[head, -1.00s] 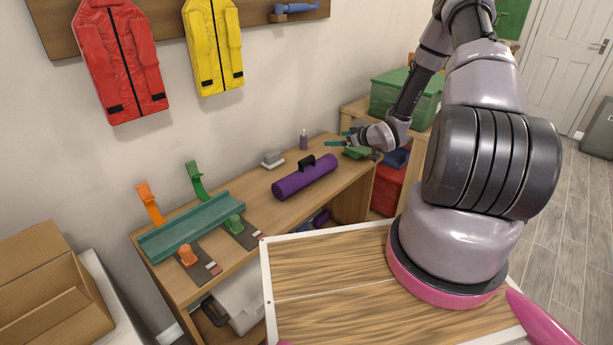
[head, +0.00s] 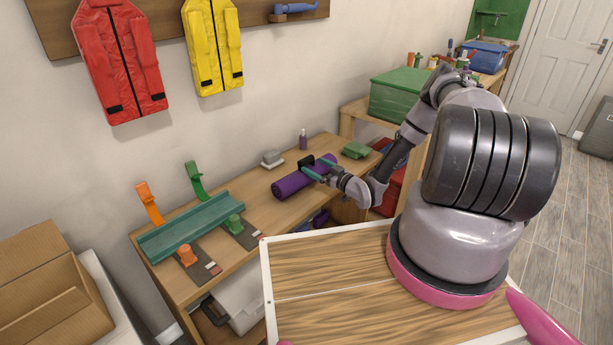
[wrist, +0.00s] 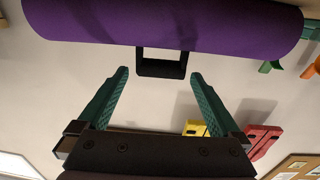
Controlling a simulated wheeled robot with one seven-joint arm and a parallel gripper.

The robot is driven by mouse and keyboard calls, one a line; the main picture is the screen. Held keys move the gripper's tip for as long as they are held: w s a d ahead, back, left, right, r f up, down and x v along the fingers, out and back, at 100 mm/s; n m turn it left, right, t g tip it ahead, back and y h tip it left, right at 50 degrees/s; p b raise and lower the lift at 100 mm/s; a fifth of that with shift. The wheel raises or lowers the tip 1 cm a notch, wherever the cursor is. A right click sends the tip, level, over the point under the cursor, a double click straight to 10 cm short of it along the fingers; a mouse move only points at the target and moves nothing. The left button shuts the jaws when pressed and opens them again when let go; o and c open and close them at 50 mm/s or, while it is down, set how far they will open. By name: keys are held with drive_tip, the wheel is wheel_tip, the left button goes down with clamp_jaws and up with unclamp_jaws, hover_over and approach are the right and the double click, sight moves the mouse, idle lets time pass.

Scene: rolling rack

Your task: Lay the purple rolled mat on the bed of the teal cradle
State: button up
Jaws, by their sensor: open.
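The purple rolled mat (head: 292,184) lies on the wooden bench, with a black handle (head: 306,162) on its upper side. In the wrist view the mat (wrist: 170,22) fills the top, and its black handle (wrist: 162,64) lies ahead of the gap between my fingertips. My gripper (head: 318,170) is open and empty at the right part of the mat, close to the handle; its teal fingers also show in the wrist view (wrist: 160,78). The teal cradle (head: 192,228) is an empty trough on the bench's left part, with orange and green upright arms behind it and matching clamps in front.
A grey-white block (head: 272,158) and a purple bottle (head: 303,140) stand behind the mat. A folded green cloth (head: 357,150) lies at the bench's right end. Bare bench lies between cradle and mat. A cardboard box (head: 45,290) stands at the left.

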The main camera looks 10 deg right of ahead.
sight(309, 162)
drive_tip(key=x, duration=0.4)
drive_tip(key=shift+a+r, duration=0.15)
drive_tip(key=shift+a, duration=0.05)
drive_tip(key=shift+w+a, duration=0.2)
drive_tip(key=shift+w, duration=0.3)
clamp_jaws()
